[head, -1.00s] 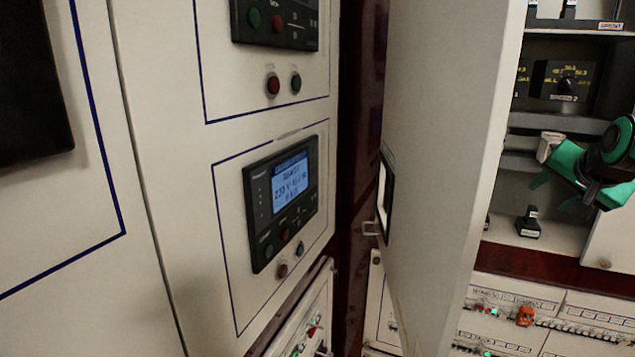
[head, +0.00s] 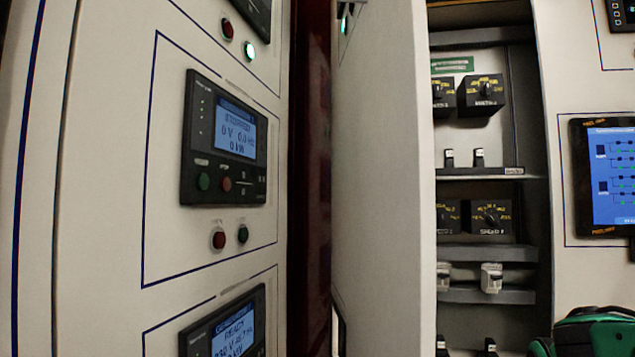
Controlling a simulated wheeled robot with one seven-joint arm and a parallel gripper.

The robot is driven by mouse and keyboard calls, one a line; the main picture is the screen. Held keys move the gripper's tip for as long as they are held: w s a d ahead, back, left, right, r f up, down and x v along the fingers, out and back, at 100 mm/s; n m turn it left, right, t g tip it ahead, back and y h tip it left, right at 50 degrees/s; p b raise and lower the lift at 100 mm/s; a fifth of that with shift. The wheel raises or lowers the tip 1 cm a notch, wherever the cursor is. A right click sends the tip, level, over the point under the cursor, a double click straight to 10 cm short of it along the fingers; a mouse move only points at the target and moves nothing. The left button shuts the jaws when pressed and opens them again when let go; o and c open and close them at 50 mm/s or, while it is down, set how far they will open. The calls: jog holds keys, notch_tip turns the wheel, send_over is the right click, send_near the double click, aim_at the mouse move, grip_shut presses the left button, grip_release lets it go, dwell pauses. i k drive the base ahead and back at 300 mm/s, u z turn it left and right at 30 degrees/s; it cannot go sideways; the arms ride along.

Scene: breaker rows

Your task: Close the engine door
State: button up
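The engine door, a tall white panel (head: 378,180), stands open in the middle of the head view, seen at a steep angle. A dark-framed opening (head: 339,325) shows low on its left side. To its right is the open compartment (head: 520,120) with black rotary switches (head: 481,95) inside. My gripper (head: 575,340), green and black, shows only in part at the bottom right corner, to the right of the door and apart from it in the picture. Its fingertips are not clearly seen, so I cannot tell whether it is open.
A white cabinet with a control display (head: 225,140) and a second display (head: 225,325) stands left of the door. A dark red post (head: 311,180) lies between. Right of the compartment, a panel carries a blue screen (head: 610,175).

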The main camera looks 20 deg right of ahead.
aim_at(384, 233)
jog(key=z, duration=0.05)
jog(key=k, duration=1.1)
jog(key=u, duration=0.2)
